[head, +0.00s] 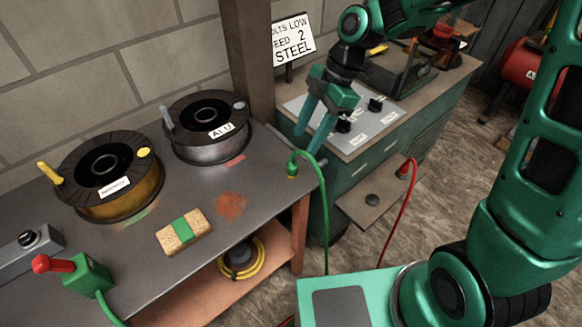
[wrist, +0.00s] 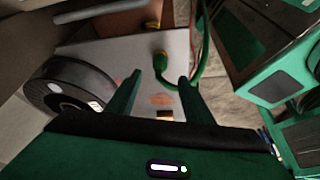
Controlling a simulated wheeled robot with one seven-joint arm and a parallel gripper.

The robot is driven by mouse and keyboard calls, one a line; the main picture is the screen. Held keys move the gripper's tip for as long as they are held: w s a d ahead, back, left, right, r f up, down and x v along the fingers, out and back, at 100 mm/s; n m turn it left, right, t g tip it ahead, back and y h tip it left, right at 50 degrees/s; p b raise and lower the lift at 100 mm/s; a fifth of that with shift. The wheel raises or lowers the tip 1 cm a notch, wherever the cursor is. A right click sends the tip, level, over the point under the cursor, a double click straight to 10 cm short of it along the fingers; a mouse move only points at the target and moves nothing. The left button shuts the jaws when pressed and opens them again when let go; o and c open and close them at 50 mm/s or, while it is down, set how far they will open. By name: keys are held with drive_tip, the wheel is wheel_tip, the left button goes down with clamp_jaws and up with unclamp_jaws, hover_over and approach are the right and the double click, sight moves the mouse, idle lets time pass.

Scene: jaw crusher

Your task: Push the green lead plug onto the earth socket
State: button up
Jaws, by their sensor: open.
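The green lead plug (head: 292,170) stands on the right edge of the steel bench, with its green lead arching up and hanging down to the floor. My gripper (head: 311,140) is open and empty, pointing down just above and right of the plug. In the wrist view the plug (wrist: 160,57) shows beyond and between the fingertips (wrist: 159,79), apart from them. A dark round fitting (head: 372,200) on the small shelf right of the bench may be the earth socket; no label on it is readable.
A red lead's plug (head: 404,170) stands at the shelf's back right. The welder cabinet (head: 350,125) with knobs stands behind. Spools marked ALU (head: 205,145) and another (head: 95,205), plus a sponge block (head: 184,232), sit on the bench (head: 265,200). A gap separates bench and shelf.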

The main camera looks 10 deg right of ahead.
sight(295, 161)
drive_tip(key=shift+x, duration=2.7)
drive_tip(key=shift+x, duration=2.55)
drive_tip(key=shift+d, duration=0.1)
drive_tip(key=c, duration=1)
